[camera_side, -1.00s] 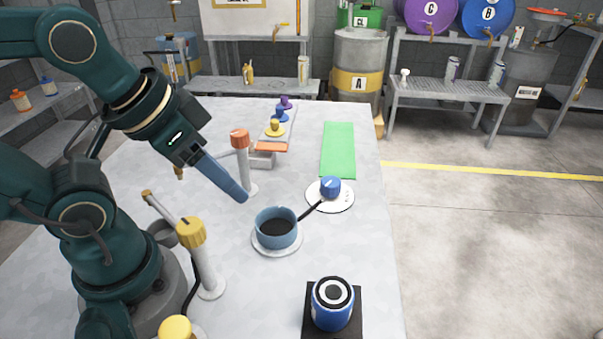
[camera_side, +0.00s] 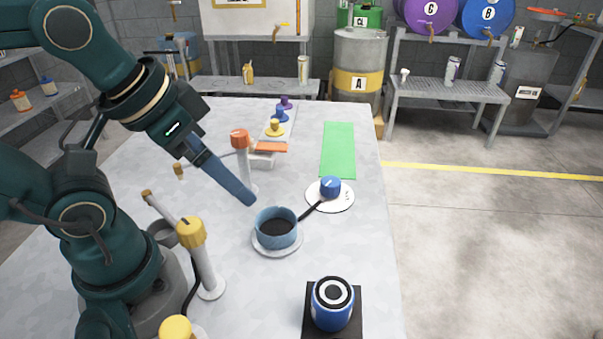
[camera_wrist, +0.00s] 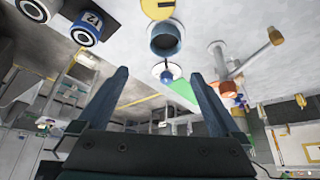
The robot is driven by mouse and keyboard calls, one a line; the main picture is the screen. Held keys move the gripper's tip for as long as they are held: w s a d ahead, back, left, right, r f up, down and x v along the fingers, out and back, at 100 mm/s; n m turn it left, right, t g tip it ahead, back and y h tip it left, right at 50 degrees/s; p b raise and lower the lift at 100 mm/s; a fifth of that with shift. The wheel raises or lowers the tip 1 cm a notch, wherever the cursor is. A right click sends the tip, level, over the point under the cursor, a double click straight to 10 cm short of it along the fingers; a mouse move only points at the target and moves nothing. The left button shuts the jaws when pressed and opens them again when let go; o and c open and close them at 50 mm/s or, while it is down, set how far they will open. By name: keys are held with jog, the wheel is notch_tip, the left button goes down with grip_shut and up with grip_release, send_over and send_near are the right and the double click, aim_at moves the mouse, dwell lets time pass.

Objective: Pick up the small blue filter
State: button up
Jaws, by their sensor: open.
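A small blue filter (camera_side: 332,304), a short can with black and white rings on top, stands on a black mat (camera_side: 355,330) at the table's front right. In the wrist view the blue filter (camera_wrist: 84,30) shows at upper left, with the number 12 on its side. My gripper (camera_side: 250,201) hangs above the table, up and left of the blue pot and well apart from the filter. In the wrist view its two fingers (camera_wrist: 160,83) are spread with nothing held between them.
A blue pot (camera_side: 277,222) with dark contents stands on a white disc near my fingertips. A blue knob (camera_side: 330,186) sits on another white disc. White posts with orange (camera_side: 240,140) and yellow (camera_side: 190,232) caps rise nearby. A green mat (camera_side: 338,150) lies behind. A second can (camera_wrist: 38,9) shows in the wrist view.

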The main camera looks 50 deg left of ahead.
notch_tip(320, 180, up, 4)
jog(key=n+g+h, duration=1.2)
jog(key=n, duration=0.1)
send_over(338, 318)
jog(key=w+a, duration=0.2)
jog(key=a, duration=0.2)
notch_tip(338, 318, down, 17)
jog(key=shift+r, duration=0.1)
jog(key=shift+x, duration=2.5)
jog(key=shift+w+t, duration=0.1)
jog(key=shift+t, duration=0.2)
jog(key=c, duration=1.5)
jog(key=shift+c, duration=0.3)
